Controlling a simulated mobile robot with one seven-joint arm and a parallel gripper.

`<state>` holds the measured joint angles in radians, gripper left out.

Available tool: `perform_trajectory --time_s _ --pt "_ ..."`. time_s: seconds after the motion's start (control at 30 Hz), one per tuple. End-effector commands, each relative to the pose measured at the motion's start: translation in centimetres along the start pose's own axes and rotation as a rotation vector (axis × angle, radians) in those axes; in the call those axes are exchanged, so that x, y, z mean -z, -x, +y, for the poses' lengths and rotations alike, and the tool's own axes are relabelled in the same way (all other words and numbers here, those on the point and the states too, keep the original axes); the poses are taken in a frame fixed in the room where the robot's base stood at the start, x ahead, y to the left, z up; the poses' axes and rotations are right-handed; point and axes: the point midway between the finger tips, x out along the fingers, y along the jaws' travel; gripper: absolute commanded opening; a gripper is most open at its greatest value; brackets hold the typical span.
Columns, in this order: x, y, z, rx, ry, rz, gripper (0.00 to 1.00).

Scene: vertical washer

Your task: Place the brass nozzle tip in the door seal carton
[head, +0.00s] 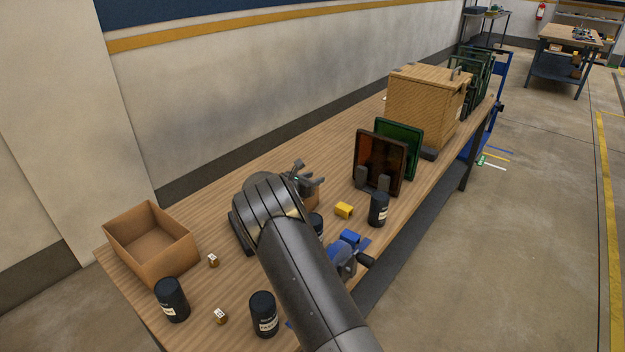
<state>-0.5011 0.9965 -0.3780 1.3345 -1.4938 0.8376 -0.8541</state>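An open, empty-looking cardboard carton (182,259) stands at the near left end of the wooden workbench; I see no label on it to confirm that it is the door seal carton. Two small brass-coloured pieces with pale marks lie on the bench: one (213,260) just right of the carton, the other (220,316) nearer, between two black canisters. Either may be the brass nozzle tip; they are too small to tell. My dark arm crosses the middle of the view and bends over the bench. My gripper cannot be made out, apparently hidden behind the arm.
Black canisters (172,300), (263,315), (378,210) stand on the bench (250,178). A yellow block (344,211), a blue vise-like tool (345,252), a grey pronged object (308,181), dark framed panels (380,160) and a wooden box (425,105) stand further right.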

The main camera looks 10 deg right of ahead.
Motion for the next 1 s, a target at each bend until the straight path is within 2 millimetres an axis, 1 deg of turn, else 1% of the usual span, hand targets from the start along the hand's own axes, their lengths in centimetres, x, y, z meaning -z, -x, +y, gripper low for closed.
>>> perform_trajectory --time_s 0.17,0.5,0.6,0.7,0.83,1.0 --pt "-1.4 0.5 0.0 -0.001 -0.003 0.000 0.36" --pt "-1.2 8.2 0.1 -0.003 0.000 0.000 0.36" --pt "-1.2 9.9 0.1 -0.002 0.000 0.001 0.36" --pt "-1.2 11.2 0.0 -0.001 0.000 0.000 0.36" --pt "-1.1 12.1 0.0 -0.001 0.000 0.000 0.36" --pt "-1.5 12.2 -0.3 0.006 -0.014 0.006 0.36"
